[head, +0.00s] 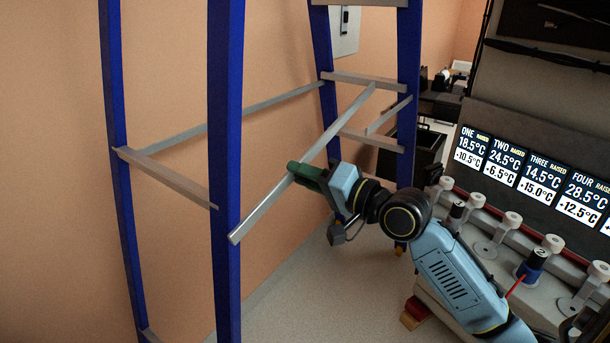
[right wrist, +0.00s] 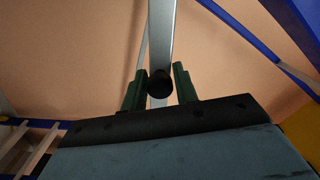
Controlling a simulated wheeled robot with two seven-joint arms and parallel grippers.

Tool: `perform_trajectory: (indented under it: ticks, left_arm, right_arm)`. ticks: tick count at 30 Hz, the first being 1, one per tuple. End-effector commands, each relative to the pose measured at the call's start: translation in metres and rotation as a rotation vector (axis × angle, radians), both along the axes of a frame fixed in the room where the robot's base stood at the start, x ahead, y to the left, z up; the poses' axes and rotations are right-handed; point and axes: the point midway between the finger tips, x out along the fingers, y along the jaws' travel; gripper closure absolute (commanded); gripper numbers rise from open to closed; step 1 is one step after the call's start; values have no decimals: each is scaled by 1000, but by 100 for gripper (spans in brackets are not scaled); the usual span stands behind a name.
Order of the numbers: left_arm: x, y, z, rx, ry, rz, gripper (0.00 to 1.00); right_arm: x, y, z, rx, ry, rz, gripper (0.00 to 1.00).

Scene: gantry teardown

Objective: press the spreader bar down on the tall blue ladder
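The tall blue ladder (head: 228,120) stands at the left and centre of the head view, with blue legs and grey rungs. The grey spreader bar (head: 262,211) slants from near the far legs down to the front left leg, where its near end overlaps that leg in the picture. My right gripper (head: 304,172), with dark green fingers, is at the middle of the bar. In the right wrist view the spreader bar (right wrist: 160,35) runs between the fingers of this gripper (right wrist: 160,85) and fills the gap at their tips. My left gripper is in neither view.
Another grey bar (head: 225,118) spans the ladder's far side near the orange wall. A bench with several pale knobs (head: 513,219) and a temperature display (head: 540,175) stands at the right. A dark bin (head: 428,150) is behind the ladder. Pale floor (head: 300,300) is open below.

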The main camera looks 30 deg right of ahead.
Motion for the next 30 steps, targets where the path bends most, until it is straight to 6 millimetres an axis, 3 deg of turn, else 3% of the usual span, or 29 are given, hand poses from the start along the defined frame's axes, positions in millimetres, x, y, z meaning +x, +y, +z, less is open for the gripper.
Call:
perform_trajectory:
  ticks: [1,6,11,19,28,29,30]
  left_arm:
    - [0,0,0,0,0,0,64]
    - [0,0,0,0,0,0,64]
    - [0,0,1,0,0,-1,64]
    - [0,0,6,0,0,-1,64]
    - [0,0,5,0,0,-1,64]
    - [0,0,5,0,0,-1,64]
    - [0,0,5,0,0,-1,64]
  right_arm:
    - [0,0,0,-1,0,0,81]
    - [0,0,0,-1,0,0,100]
    - [0,-1,-3,16,9,0,100]
    - [2,-5,-43,236,105,0,100]
    - [2,-5,-48,249,115,-2,100]
    - [2,-5,-48,249,115,-1,69]
    - [2,-5,-48,249,115,-1,64]
